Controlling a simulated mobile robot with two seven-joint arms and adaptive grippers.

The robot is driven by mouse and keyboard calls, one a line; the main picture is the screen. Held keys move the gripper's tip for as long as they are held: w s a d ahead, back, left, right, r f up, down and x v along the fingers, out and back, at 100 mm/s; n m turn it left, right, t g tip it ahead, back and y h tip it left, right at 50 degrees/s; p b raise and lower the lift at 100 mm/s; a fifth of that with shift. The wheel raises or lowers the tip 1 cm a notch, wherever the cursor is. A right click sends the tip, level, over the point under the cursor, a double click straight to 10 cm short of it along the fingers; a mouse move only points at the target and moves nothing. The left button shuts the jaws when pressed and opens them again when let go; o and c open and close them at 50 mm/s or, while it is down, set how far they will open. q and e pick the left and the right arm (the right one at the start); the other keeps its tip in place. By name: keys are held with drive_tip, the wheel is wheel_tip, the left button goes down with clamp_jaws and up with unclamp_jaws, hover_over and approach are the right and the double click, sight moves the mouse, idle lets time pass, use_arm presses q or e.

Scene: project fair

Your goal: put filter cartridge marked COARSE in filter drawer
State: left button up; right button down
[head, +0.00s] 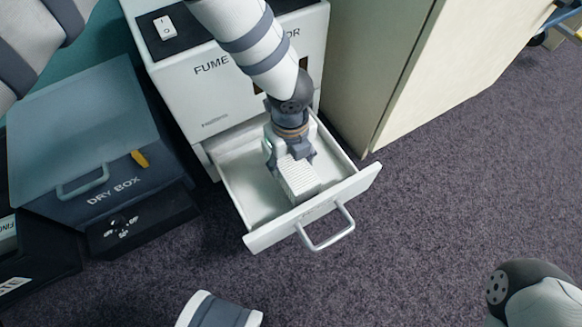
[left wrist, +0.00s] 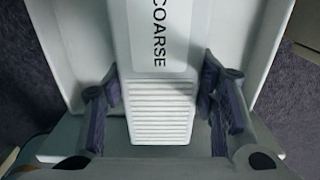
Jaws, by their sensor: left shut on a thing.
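The filter cartridge (head: 300,181) is a white block with a ribbed end. In the left wrist view the cartridge (left wrist: 161,112) shows a label reading COARSE. My left gripper (head: 290,154) is shut on it, and in the left wrist view its two dark fingers (left wrist: 163,97) flank the cartridge's sides. The filter drawer (head: 238,183) is pulled open, white, with a metal handle at its front. The gripper and cartridge are over the drawer's interior, within its walls. I cannot tell whether the cartridge touches the drawer's floor. My right gripper is out of view.
The drawer belongs to the white fume extractor (head: 190,88). A blue-grey dry box (head: 100,140) with a handle stands at the left. A cream cabinet (head: 440,70) stands at the right. Dark carpet (head: 430,210) in front of the drawer is clear.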

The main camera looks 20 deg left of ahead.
sight(290, 161)
use_arm(q)
wheel_tip(290, 161, down, 3)
drive_tip(key=shift+r+b, duration=0.1)
drive_tip(key=shift+b, duration=0.4)
drive_tip(key=shift+r, duration=0.1)
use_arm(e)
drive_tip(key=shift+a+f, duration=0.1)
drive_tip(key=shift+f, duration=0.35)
use_arm(q)
drive_tip(key=o, duration=1.3)
wheel_tip(290, 161, up, 11)
drive_tip(key=p, duration=0.4)
drive_tip(key=shift+p, duration=0.4)
drive_tip(key=shift+r, duration=0.6)
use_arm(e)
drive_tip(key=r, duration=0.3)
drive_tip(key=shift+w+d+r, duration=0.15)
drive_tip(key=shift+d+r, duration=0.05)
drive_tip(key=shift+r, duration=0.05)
